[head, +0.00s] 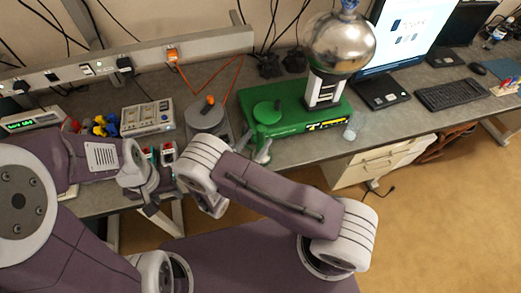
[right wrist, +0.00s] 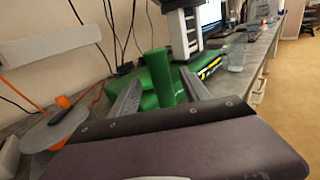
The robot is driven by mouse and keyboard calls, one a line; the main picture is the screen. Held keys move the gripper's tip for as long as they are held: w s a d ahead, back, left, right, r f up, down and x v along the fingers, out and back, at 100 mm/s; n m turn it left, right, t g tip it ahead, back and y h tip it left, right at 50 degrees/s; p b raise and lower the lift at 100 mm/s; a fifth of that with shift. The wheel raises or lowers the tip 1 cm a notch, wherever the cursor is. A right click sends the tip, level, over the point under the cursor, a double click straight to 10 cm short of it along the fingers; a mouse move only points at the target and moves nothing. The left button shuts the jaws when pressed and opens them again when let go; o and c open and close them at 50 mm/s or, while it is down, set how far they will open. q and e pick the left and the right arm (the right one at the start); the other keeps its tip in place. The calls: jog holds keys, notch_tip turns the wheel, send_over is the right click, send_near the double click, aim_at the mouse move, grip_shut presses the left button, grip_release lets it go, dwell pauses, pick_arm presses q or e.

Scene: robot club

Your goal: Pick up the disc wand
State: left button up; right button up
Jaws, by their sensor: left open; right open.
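A green disc with a short upright green handle (head: 267,112) shows at the left end of the green generator base; I cannot tell for sure whether it is the disc wand. In the right wrist view the green handle (right wrist: 159,72) stands upright between the fingers, beyond the palm. My right gripper (head: 256,147) is open in front of it, with no grip visible. A grey disc with an orange-tipped handle (head: 208,108) lies to the left; it also shows in the right wrist view (right wrist: 62,125). My left gripper (head: 148,178) is open at the bench's front edge, partly hidden by my arm.
The green base (head: 325,108) carries a tall column and a silver sphere (head: 340,42). A clear glass (head: 351,130) stands at its right front. A grey instrument (head: 147,117) and small meters are on the left. A monitor and keyboard (head: 450,94) are on the right.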

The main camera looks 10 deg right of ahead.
jog(key=shift+w+d+r, duration=0.1)
jog(key=shift+w+d, duration=0.15)
jog(key=shift+d, duration=0.05)
jog(key=p+x, duration=0.2)
jog(key=x, duration=0.2)
jog(key=shift+w+d, duration=0.25)
jog(key=shift+d, duration=0.1)
grip_shut()
dwell(0.8)
